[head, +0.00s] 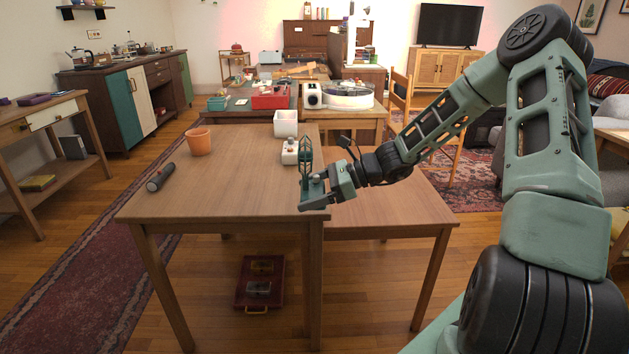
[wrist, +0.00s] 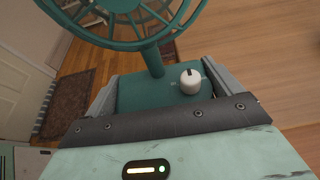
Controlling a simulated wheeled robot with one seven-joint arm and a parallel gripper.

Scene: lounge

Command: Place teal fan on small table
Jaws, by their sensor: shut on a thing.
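The teal fan (head: 306,156) is upright in my gripper (head: 318,188), at the right edge of the taller wooden table (head: 235,190). In the wrist view the fan's round cage and teal base (wrist: 140,92) with a white knob (wrist: 190,82) show; the jaws (wrist: 160,88) are shut on the base from both sides. I cannot tell whether the base touches the tabletop or hangs just above it. A lower wooden table (head: 385,200) adjoins on the right, and its top is bare. Which table is the small one is not certain.
On the taller table are an orange pot (head: 199,142), a dark flashlight (head: 160,177), a white square pot (head: 286,123) and a white item (head: 290,151) just behind the fan. The taller table's front middle is clear.

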